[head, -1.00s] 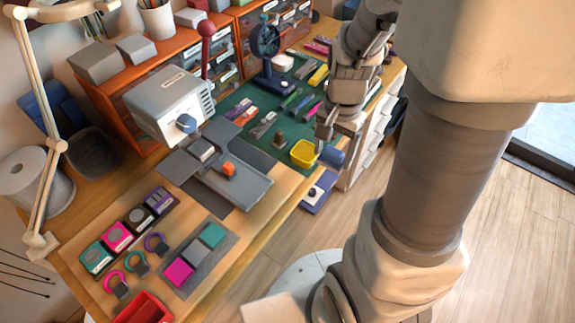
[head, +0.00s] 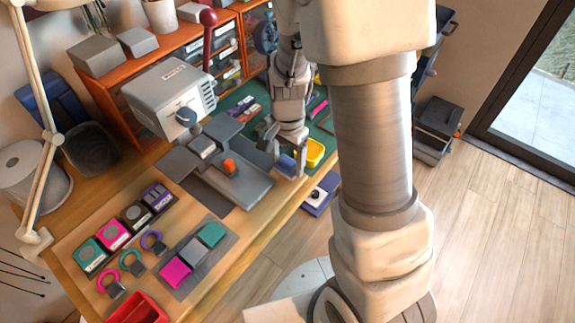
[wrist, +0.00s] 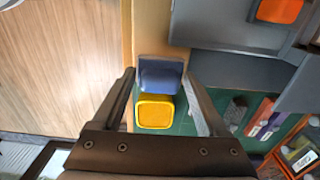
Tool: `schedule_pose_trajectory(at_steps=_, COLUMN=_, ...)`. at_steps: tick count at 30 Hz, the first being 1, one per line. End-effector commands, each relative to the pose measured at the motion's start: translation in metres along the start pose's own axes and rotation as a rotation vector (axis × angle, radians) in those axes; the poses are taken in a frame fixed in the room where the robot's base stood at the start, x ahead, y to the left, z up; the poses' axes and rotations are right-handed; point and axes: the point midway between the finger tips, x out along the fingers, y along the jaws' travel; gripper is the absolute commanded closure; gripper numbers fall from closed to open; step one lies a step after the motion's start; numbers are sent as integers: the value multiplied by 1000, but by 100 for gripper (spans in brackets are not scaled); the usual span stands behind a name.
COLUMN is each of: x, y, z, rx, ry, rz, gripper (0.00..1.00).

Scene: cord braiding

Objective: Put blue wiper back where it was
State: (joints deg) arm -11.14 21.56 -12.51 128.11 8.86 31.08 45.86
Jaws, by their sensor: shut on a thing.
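The blue wiper (head: 286,165) is a small blue block held in my gripper (head: 287,160), near the front edge of the bench. In the wrist view the blue wiper (wrist: 160,75) sits between the two fingertips of my gripper (wrist: 159,78). The gripper is shut on it. The wiper shows just left of the yellow bin (head: 314,152) in the head view. I cannot tell exactly how high it is above the bench.
The grey press base with an orange knob (head: 230,166) lies left of the gripper. The green mat (head: 236,97) carries several small tools behind it. A blue box (head: 321,195) stands below the bench edge.

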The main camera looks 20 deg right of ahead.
Motion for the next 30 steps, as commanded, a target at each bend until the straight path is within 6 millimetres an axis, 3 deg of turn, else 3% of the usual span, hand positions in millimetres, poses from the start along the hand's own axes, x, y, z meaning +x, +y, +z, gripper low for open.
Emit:
schedule_pose_trajectory(at_steps=1, x=12, y=1, z=0, rx=2, ry=-1, rz=3, gripper=76)
schedule_pose_trajectory(at_steps=3, x=18, y=1, z=0, rx=2, ry=-1, rz=2, gripper=76)
schedule_pose_trajectory(at_steps=14, x=21, y=0, z=0, rx=1, ry=0, rz=0, gripper=76)
schedule_pose_trajectory(at_steps=15, x=22, y=0, z=0, rx=1, ry=0, rz=0, gripper=22)
schedule_pose_trajectory(at_steps=18, x=20, y=0, z=0, rx=1, ry=0, rz=0, gripper=4)
schedule_pose_trajectory(at_steps=19, x=20, y=0, z=0, rx=0, ry=0, rz=0, gripper=0)
schedule_pose_trajectory(at_steps=26, x=20, y=0, z=0, rx=0, ry=0, rz=0, gripper=0)
schedule_pose_trajectory(at_steps=30, x=9, y=0, z=0, rx=0, ry=1, rz=-2, gripper=0)
